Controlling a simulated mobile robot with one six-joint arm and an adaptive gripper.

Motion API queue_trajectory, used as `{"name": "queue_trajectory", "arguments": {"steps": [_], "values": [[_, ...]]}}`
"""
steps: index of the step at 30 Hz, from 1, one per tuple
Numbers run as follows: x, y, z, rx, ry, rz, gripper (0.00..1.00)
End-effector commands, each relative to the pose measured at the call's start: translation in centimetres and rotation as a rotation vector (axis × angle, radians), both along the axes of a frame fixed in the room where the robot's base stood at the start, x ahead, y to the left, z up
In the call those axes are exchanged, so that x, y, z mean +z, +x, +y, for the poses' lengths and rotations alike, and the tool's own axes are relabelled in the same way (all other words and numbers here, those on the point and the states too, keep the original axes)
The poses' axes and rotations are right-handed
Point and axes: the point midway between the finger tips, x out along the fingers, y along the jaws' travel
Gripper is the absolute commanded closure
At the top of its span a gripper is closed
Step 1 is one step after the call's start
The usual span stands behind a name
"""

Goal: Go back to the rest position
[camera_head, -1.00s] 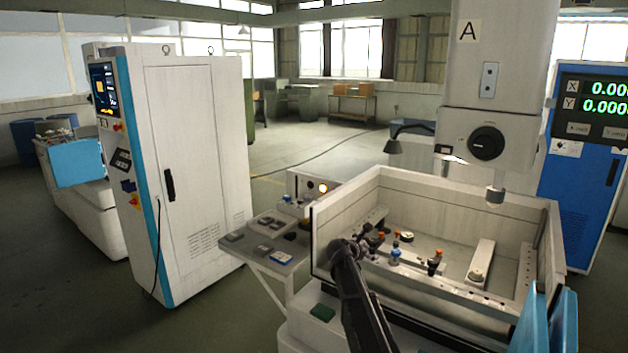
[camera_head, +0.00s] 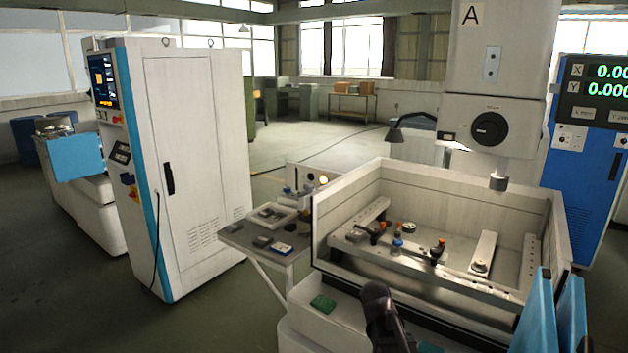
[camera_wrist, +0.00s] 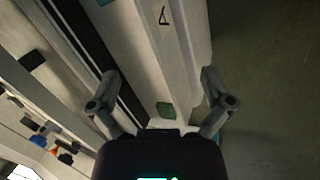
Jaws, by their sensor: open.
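My gripper (camera_wrist: 162,88) shows in the wrist view with its two dark fingers spread wide apart and nothing between them. It points down over the pale front ledge of the machine, where a small green pad (camera_wrist: 165,110) lies beyond the fingers. In the head view my dark arm (camera_head: 386,318) stands in front of the machine tank (camera_head: 345,215), outside its front wall. The fingers cannot be made out in that view.
The tank holds clamps and small fittings, including a blue-topped one (camera_head: 397,246). A side table (camera_head: 240,243) with small parts stands left of it. A tall white cabinet (camera_head: 195,150) stands further left. Blue panels (camera_head: 540,320) rise at the right. Open floor lies at lower left.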

Motion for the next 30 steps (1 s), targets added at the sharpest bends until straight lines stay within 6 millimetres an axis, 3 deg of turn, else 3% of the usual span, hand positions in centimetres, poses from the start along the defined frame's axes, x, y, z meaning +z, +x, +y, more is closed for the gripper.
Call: {"name": "queue_trajectory", "arguments": {"steps": [1,6,12,18,30], "values": [[-0.8,-2.4,0.1,-0.073,0.049,0.006,0.0],[-2.4,-8.0,1.3,-0.337,0.208,0.043,0.0],[-3.3,-12.3,2.6,-0.56,0.324,0.094,0.0],[-3.4,-13.7,3.1,-0.641,0.36,0.116,0.0],[-3.4,-13.6,3.2,-0.643,0.361,0.115,0.0]]}}
